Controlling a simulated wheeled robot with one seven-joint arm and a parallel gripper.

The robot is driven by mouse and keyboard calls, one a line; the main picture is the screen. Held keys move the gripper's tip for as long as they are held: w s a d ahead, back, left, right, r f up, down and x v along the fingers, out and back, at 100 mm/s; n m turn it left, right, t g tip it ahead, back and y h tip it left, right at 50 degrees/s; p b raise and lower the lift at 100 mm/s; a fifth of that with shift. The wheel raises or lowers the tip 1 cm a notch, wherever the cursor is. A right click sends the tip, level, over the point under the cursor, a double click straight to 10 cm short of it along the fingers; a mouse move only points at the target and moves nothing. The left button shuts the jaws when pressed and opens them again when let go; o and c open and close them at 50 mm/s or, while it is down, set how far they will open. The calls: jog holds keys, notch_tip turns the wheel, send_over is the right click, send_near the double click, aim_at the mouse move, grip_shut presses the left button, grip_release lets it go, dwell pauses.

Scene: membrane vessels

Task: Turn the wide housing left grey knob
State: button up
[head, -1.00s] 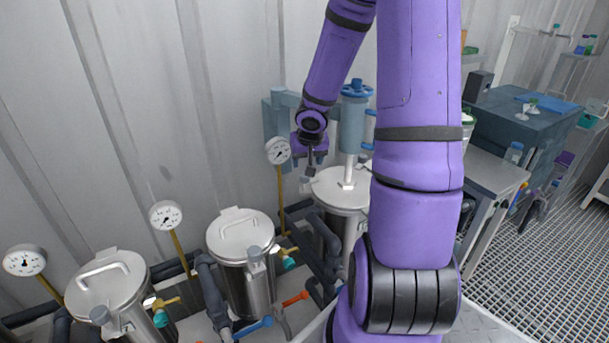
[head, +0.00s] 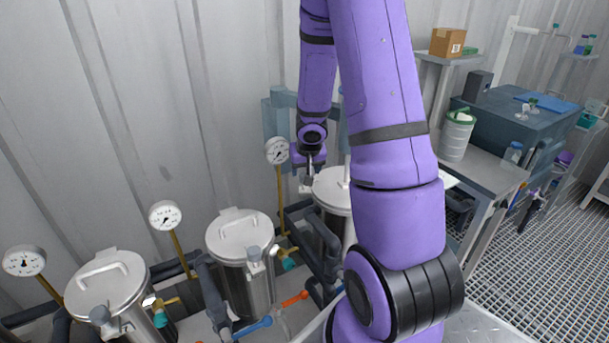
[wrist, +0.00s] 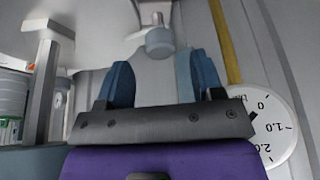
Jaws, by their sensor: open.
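My gripper (head: 308,172) is at the left edge of the rear steel vessel (head: 333,186), partly masked by my own arm in the head view. In the wrist view, the two blue fingers (wrist: 162,82) stand apart with nothing between their pads. A short round grey knob (wrist: 160,42) shows just beyond the gap between the fingers, on a stem in front of a pale vessel. The grey knob also shows small in the head view (head: 306,186), just under the gripper. I cannot tell whether the fingers touch it. Which vessel is the wide housing is not clear.
A pressure gauge (wrist: 272,125) on a yellow pipe (wrist: 224,40) is close to the gripper's right in the wrist view. Two more lidded vessels (head: 240,232) (head: 105,285) stand at the left. Dark pipes and a blue-handled valve (head: 252,327) lie low in front.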

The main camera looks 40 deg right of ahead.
jog(key=shift+w+f, duration=0.2)
jog(key=shift+f, duration=0.25)
jog(key=shift+w+d+f, duration=0.1)
jog(key=shift+w+d, duration=0.05)
jog(key=shift+x, duration=1.35)
jog(key=shift+c, duration=0.2)
jog(key=c, duration=0.9)
